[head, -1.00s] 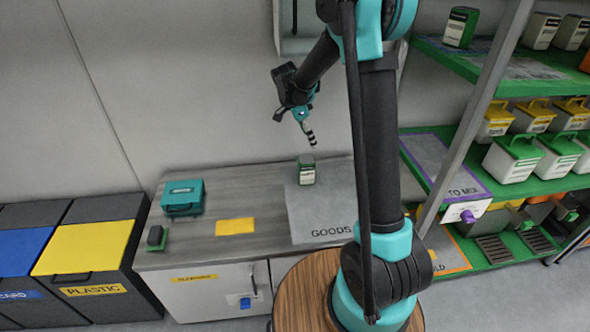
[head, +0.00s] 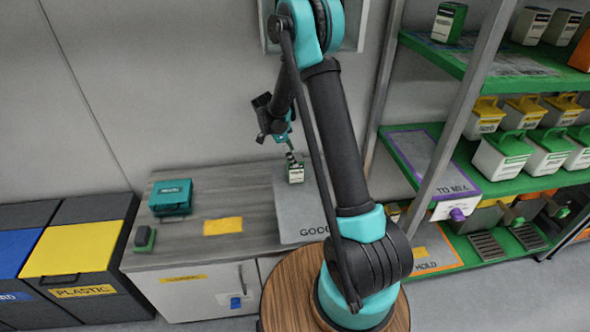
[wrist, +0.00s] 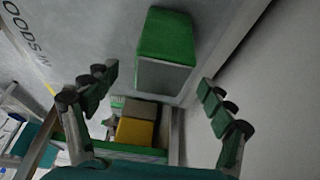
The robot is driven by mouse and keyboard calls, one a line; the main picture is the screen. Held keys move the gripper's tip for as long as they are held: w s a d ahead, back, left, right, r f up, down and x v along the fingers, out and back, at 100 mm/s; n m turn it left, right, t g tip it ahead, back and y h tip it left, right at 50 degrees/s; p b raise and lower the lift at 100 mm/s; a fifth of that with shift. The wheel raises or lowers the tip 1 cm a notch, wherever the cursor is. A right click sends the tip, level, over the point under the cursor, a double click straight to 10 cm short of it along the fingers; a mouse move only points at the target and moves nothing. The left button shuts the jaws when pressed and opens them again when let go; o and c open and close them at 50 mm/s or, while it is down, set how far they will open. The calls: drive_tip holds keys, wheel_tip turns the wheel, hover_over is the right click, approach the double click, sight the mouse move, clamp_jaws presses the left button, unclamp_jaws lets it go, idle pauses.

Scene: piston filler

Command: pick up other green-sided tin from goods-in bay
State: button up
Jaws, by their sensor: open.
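The green-sided tin (head: 296,175) stands on the grey goods-in mat (head: 288,222) on the counter. In the wrist view the tin (wrist: 166,50) shows a green top and side and a pale face, beyond the fingertips and between their lines. My gripper (head: 291,156) is just above the tin in the head view and partly overlaps it. In the wrist view my gripper (wrist: 160,82) has its fingers wide apart with nothing between them. I cannot tell the exact gap to the tin. Another green-sided tin (head: 449,22) stands on the upper shelf at the right.
A teal case (head: 171,197), a yellow patch (head: 223,226) and a small dark-and-green block (head: 144,239) are on the counter at left. The green shelving (head: 470,180) with several containers stands at right. Bins (head: 80,248) stand at far left.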

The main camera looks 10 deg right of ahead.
drive_tip(key=shift+x, duration=3.4)
drive_tip(key=shift+w+r, duration=0.1)
drive_tip(key=c, duration=1.8)
